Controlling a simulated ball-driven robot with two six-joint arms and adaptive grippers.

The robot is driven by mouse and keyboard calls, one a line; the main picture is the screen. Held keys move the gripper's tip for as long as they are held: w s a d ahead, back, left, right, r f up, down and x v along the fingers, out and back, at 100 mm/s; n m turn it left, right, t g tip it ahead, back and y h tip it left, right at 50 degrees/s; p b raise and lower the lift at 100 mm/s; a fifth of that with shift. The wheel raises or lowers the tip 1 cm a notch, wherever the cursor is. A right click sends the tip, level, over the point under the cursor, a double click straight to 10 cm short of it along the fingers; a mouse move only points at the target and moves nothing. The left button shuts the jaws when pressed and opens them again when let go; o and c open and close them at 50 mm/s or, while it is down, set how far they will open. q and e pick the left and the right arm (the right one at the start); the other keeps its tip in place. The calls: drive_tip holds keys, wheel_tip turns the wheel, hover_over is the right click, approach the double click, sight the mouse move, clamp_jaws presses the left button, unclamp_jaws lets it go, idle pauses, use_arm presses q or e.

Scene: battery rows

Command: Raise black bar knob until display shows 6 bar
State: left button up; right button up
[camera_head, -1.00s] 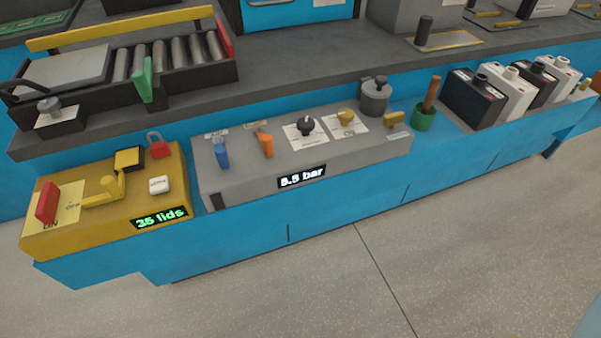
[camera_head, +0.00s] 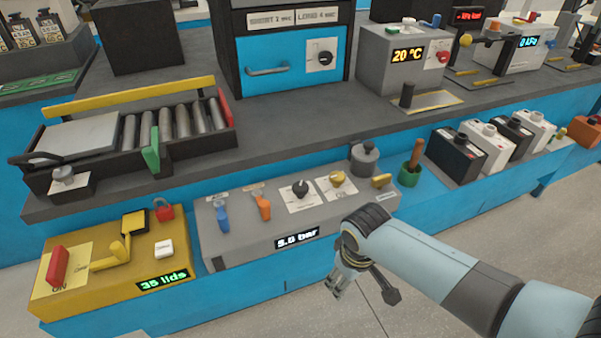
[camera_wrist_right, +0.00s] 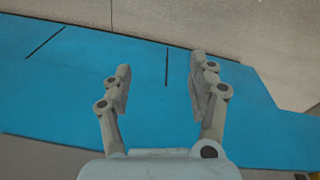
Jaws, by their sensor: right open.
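The black knob (camera_head: 300,189) stands on a white label plate on the sloped grey panel (camera_head: 240,244). A yellow knob (camera_head: 337,179) is just to its right. The display (camera_head: 297,238) below reads what looks like 5.0 bar; its first digit is blurred. My right gripper (camera_head: 336,288) hangs in front of the panel, to the lower right of the black knob and apart from it. In the right wrist view the gripper (camera_wrist_right: 160,80) is open and empty, over the blue bench front (camera_wrist_right: 145,125). My left gripper is out of view.
Left of the black knob are a blue lever (camera_head: 222,218) and an orange lever (camera_head: 263,205). A yellow box (camera_head: 100,302) with a 35 lids display is farther left. A green cup (camera_head: 409,176) and several battery blocks (camera_head: 458,155) stand to the right.

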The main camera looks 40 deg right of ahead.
drive_tip(key=w+r, duration=0.2)
drive_tip(key=r, duration=0.2)
drive_tip(key=w+r+p, duration=0.1)
drive_tip(key=w+r, duration=0.1)
drive_tip(key=r, duration=0.2)
drive_tip(key=w+r+p, duration=0.1)
drive_tip(key=w+r, duration=0.1)
drive_tip(key=r, duration=0.3)
drive_tip(key=shift+w+a+r, duration=0.1)
drive_tip(key=shift+a, duration=0.15)
wheel_tip(320, 180, up, 12)
drive_tip(key=g+p, duration=0.1)
hover_over(300, 186)
drive_tip(key=shift+y, duration=0.3)
wheel_tip(300, 186, down, 11)
drive_tip(key=shift+r+b, duration=0.2)
drive_tip(key=shift+b, duration=0.4)
